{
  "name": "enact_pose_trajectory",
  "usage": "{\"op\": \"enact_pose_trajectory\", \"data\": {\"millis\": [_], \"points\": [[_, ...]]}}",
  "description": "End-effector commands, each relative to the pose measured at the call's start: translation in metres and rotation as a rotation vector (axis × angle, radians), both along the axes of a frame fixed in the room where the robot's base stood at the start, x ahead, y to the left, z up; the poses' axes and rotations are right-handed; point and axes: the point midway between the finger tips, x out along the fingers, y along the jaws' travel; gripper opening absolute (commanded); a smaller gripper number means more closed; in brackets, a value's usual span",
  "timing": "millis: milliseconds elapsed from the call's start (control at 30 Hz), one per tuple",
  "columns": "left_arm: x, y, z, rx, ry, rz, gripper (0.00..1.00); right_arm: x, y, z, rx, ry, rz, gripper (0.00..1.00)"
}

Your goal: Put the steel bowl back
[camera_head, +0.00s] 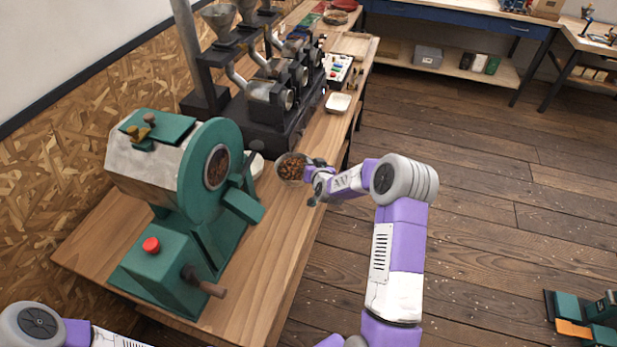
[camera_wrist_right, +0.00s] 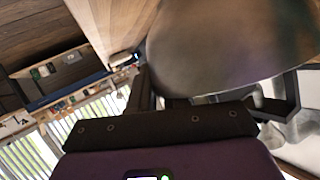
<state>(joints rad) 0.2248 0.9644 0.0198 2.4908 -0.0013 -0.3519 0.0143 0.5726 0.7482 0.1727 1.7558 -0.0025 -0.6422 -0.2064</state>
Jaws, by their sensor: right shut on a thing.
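The steel bowl (camera_head: 291,168) holds brown beans and is at the right edge of the wooden bench, just right of the green roaster. My right gripper (camera_head: 313,172) is shut on the bowl's right side. In the right wrist view the bowl (camera_wrist_right: 225,45) fills the upper right as a large smooth grey curve, close against the gripper (camera_wrist_right: 165,95). I cannot tell whether the bowl touches the bench. Part of my left arm shows at the lower left of the head view, but its gripper is out of view.
The green drum roaster (camera_head: 205,165) stands on the bench (camera_head: 262,250), close left of the bowl. A pale dish (camera_head: 257,164) is partly hidden behind its chute. Black sample roasters (camera_head: 265,95) stand further back. A white square tray (camera_head: 338,103) lies near the bench edge.

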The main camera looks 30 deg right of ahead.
Motion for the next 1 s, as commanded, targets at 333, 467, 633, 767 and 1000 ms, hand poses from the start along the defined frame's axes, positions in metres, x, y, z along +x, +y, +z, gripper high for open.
{"op": "enact_pose_trajectory", "data": {"millis": [333, 467, 633, 767, 1000], "points": [[0.000, 0.000, -0.006, 0.000, 0.000, 0.000, 0.00, 0.000, 0.000, -0.038, 0.001, -0.002, 0.000, 0.00], [0.000, 0.000, -0.007, 0.000, 0.000, 0.000, 0.00, 0.001, 0.000, -0.047, 0.000, -0.005, 0.000, 0.00], [0.000, 0.000, -0.006, 0.000, 0.000, 0.000, 0.00, 0.001, 0.000, -0.045, -0.001, -0.005, 0.001, 0.00], [0.000, 0.000, -0.010, 0.000, 0.000, 0.000, 0.00, 0.001, 0.000, -0.048, -0.001, -0.005, 0.001, 0.00], [0.000, 0.000, -0.010, 0.000, 0.000, 0.000, 0.00, 0.000, 0.000, -0.049, -0.001, -0.001, 0.001, 0.42]]}}
